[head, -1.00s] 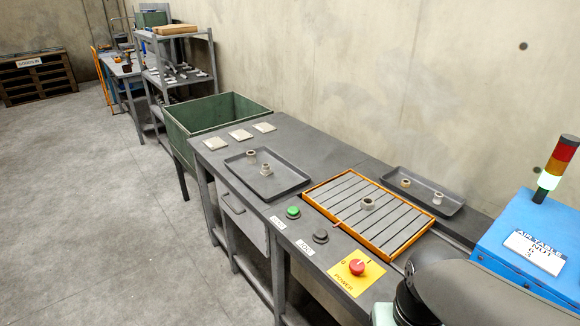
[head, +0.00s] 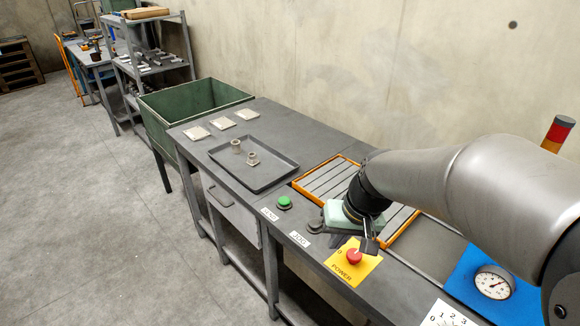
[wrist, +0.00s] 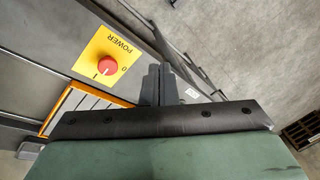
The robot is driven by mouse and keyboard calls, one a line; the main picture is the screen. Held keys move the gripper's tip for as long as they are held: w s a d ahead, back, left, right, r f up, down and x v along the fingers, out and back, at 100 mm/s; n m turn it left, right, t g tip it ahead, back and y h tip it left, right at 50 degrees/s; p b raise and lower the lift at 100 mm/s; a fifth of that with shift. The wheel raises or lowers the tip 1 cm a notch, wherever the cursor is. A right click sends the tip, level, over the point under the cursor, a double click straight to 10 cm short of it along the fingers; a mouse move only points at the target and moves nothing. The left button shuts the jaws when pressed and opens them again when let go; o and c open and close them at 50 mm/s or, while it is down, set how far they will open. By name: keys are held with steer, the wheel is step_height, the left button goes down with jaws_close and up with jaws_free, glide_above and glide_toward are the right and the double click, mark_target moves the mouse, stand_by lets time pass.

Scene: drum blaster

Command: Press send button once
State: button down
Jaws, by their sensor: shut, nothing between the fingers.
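A green button (head: 284,202) and a dark grey button (head: 316,226) sit along the front edge of the grey bench. Each has a small white label in front of it, too small to read surely, so I cannot tell which is send. My gripper (head: 368,247) is shut and empty, above the bench close to the red knob (head: 354,256) on the yellow POWER plate (head: 366,271). In the wrist view the closed fingers (wrist: 158,84) point away, beside the red knob (wrist: 107,65); neither the green nor the grey button shows clearly there.
An orange-framed slatted table (head: 325,177) lies partly behind my arm. A dark tray (head: 262,176) holds two metal pieces. Pale tiles (head: 222,123), a green bin (head: 150,115) and a blue unit with a gauge (head: 492,282) stand around. Floor at left is clear.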

steer(key=w+a+t+y, duration=0.1)
steer(key=w+a, duration=0.1)
steer(key=w, duration=0.4)
steer(key=w+a+f+y, duration=0.1)
steer(key=w+a, duration=0.2)
steer(key=w, duration=0.3)
steer(key=w+a+t+y, duration=0.1)
steer(key=w+a, duration=0.1)
steer(key=w, duration=0.3)
steer(key=t+y, duration=0.1)
steer(key=t, duration=0.1)
glide_above(287, 201)
step_height(287, 201, down, 4)
steer(key=shift+f+p, duration=0.1)
steer(key=shift+p, duration=0.2)
steer(key=shift+f, duration=0.1)
step_height(287, 201, down, 8)
steer(key=b, duration=0.5)
steer(key=shift+f+b, duration=0.35)
steer(key=shift+b, duration=0.3)
steer(key=shift+f, duration=0.1)
steer(key=shift+f+b, duration=0.35)
steer(key=shift+b, duration=0.45)
